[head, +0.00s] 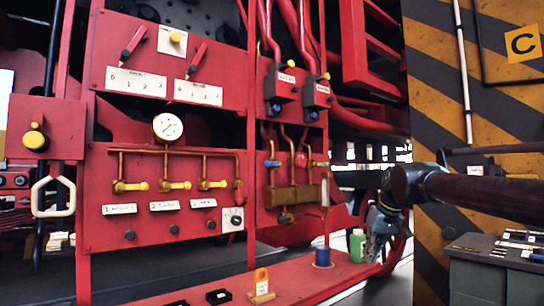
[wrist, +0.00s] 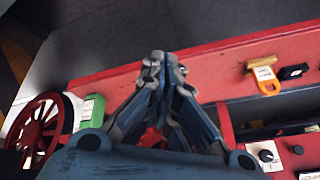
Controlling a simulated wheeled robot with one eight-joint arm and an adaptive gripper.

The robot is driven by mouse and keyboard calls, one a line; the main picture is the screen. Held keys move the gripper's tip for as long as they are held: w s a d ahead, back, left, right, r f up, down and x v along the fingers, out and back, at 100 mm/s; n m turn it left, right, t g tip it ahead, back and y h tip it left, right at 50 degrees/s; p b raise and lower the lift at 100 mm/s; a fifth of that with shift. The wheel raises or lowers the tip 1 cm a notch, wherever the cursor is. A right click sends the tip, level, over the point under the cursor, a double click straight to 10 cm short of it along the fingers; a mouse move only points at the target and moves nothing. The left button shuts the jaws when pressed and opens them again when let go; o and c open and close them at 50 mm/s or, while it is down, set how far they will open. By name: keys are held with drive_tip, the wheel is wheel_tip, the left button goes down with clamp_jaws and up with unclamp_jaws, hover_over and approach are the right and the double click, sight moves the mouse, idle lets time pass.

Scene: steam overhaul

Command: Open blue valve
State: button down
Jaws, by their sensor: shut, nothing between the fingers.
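The likely blue valve is a small blue handle (head: 272,163) on brass pipework, on the right part of the red panel in the head view. I cannot make out the blue valve in the wrist view.
A green cylinder (head: 357,246) stands close beside my gripper on the red ledge (head: 325,278), with a blue cylinder (head: 322,257) to its left. An orange tag (head: 261,282) is further left. A dark cabinet (head: 500,272) stands at the right. A red wheel (wrist: 38,132) shows in the wrist view.

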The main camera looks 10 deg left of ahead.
drive_tip(key=w+a+r+n+y, duration=0.1)
drive_tip(key=w+a+r+y, duration=0.1)
drive_tip(key=w+a+r, duration=0.3)
drive_tip(key=w+a+r+n+t+y, duration=0.1)
drive_tip(key=w+a+r, duration=0.4)
drive_tip(key=a+r, duration=0.8)
drive_tip(key=w+a+r+n+y, duration=0.3)
drive_tip(key=a+r, duration=0.6)
drive_tip(key=r, duration=1.5)
drive_tip(key=shift+w+a+t+y, duration=0.3)
drive_tip(key=shift+w+a+t, duration=0.1)
drive_tip(key=shift+w, duration=0.6)
hover_over(273, 164)
drive_tip(key=s+d, duration=0.1)
drive_tip(key=s, duration=0.1)
wheel_tip(273, 164, down, 5)
drive_tip(key=shift+a+f, duration=0.25)
drive_tip(key=shift+f, duration=0.85)
drive_tip(key=shift+a+f, duration=0.25)
drive_tip(key=shift+f, duration=0.8)
drive_tip(key=shift+d, duration=0.1)
drive_tip(key=shift+f, duration=0.1)
